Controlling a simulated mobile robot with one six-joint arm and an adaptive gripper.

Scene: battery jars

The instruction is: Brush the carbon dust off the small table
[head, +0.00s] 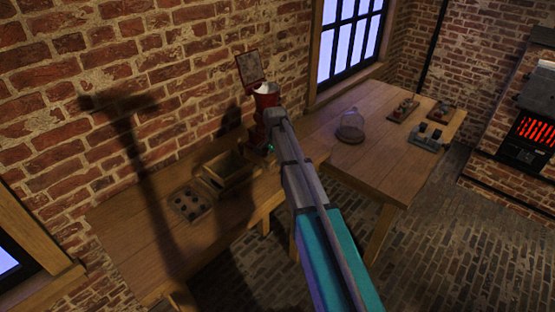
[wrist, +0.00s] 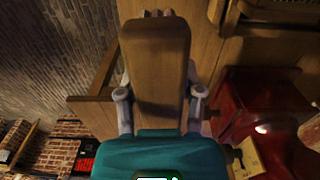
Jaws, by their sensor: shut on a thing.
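My gripper (wrist: 158,92) is shut on a long brown wooden piece (wrist: 155,50), which fills the space between its fingers in the wrist view. It looks like a brush handle or back, but no bristles show. In the head view my arm hides most of the gripper, which is beside the red machine. A wooden table (head: 360,155) stands at the right under the window, and a wooden bench (head: 130,225) runs along the wall at the left. I cannot tell which is the small table. No carbon dust can be made out.
The red machine (head: 266,98) stands close to my gripper and shows in the wrist view (wrist: 265,105). A wooden box (head: 230,183) and a dark-holed tray (head: 188,207) are on the bench. A glass dome (head: 351,127) and small trays (head: 428,137) occupy the table. A stove (head: 533,130) glows at right.

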